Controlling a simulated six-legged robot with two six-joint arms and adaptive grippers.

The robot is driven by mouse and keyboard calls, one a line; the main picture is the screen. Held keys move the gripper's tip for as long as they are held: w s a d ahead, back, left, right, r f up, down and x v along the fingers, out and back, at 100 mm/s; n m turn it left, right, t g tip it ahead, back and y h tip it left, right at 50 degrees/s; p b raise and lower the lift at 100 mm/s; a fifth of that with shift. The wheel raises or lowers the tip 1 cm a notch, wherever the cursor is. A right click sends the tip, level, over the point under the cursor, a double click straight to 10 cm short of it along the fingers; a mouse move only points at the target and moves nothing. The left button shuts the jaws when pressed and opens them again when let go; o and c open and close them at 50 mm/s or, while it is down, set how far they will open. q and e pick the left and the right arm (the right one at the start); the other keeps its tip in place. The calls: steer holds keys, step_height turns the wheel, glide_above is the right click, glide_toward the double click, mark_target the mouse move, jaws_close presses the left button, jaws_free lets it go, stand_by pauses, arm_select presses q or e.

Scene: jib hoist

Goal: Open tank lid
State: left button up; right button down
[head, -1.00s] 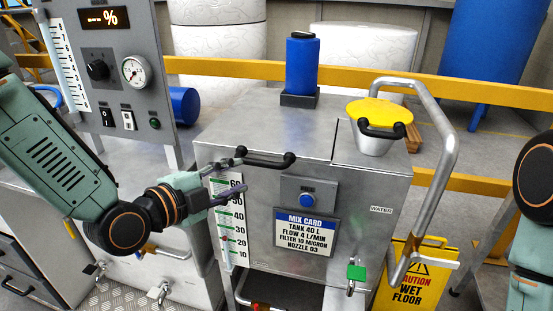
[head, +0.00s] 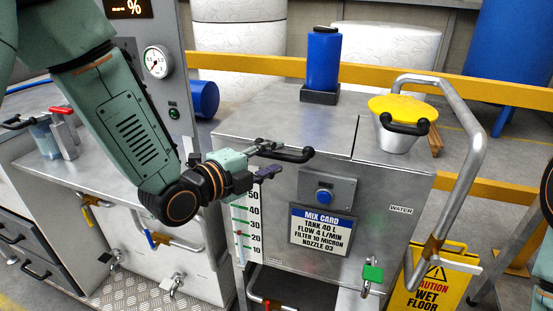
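The tank (head: 375,205) is a grey metal box with a flat lid (head: 285,115) on its left part. A black bar handle (head: 287,154) sits at the lid's front edge. My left gripper (head: 268,160) is at the left end of this handle, its fingers apart, one near the handle's height and one lower. I cannot tell whether a finger touches the handle. The lid lies flat and closed. My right gripper is out of view; only a bit of my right arm shows at the right edge.
A blue bottle (head: 323,62) stands in a dark holder on the tank top. A yellow-lidded funnel (head: 400,122) is at the right, beside a bent metal pipe (head: 470,165). A control panel (head: 165,85) stands left. A yellow wet-floor sign (head: 432,285) is at lower right.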

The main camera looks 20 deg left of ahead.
arm_select(q)
steer(key=x, duration=0.2)
steer(key=shift+w+d+f, duration=0.1)
steer(key=shift+w+d, duration=0.05)
steer(key=shift+d, duration=0.1)
steer(key=shift+a, duration=0.15)
steer(key=c, duration=0.3)
jaws_close()
